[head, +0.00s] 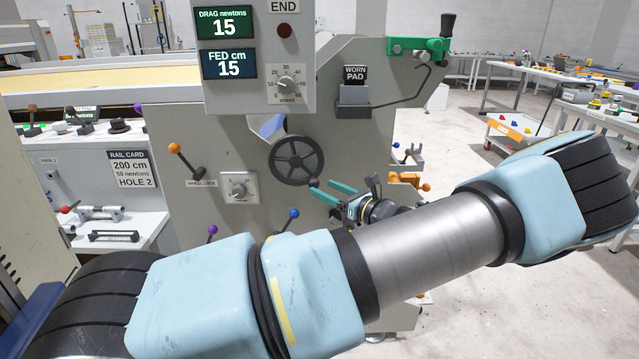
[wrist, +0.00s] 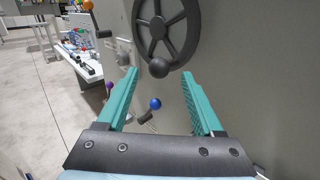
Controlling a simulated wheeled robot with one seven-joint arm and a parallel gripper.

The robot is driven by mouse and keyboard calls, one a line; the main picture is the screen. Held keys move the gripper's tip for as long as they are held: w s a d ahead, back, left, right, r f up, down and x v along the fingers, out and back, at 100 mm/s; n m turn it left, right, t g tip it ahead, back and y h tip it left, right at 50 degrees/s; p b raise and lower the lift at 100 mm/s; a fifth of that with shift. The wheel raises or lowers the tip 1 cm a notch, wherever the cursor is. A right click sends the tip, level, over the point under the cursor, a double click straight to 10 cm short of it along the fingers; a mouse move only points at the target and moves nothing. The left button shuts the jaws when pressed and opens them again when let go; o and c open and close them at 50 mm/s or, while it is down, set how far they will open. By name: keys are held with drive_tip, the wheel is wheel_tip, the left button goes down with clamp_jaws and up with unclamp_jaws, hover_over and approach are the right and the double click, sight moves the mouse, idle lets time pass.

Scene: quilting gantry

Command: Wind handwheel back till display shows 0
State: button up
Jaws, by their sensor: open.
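The handwheel (head: 296,160) is a dark spoked wheel on the grey machine's side; it also shows at the top of the wrist view (wrist: 166,28). Its round dark knob (wrist: 159,68) sits at the lower rim, in the head view at the lower right (head: 314,182). My gripper (head: 327,191) is open, its teal fingers (wrist: 158,84) spread to either side of the knob in the wrist view, apart from it. Whether the knob lies between the fingertips in depth is unclear. The blue display (head: 229,65) reads FED cm 15.
A green display (head: 223,22) reads DRAG newtons 15. An orange-knobbed lever (head: 185,160) labelled WHEEL LOCK stands left of the wheel. A blue-knobbed lever (wrist: 155,104) is below the wheel. A dial (head: 287,84) sits above the wheel.

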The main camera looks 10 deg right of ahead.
sight(317, 186)
drive_tip(key=shift+x, duration=1.7)
drive_tip(key=shift+a, duration=0.1)
clamp_jaws()
drive_tip(key=shift+a, duration=0.1)
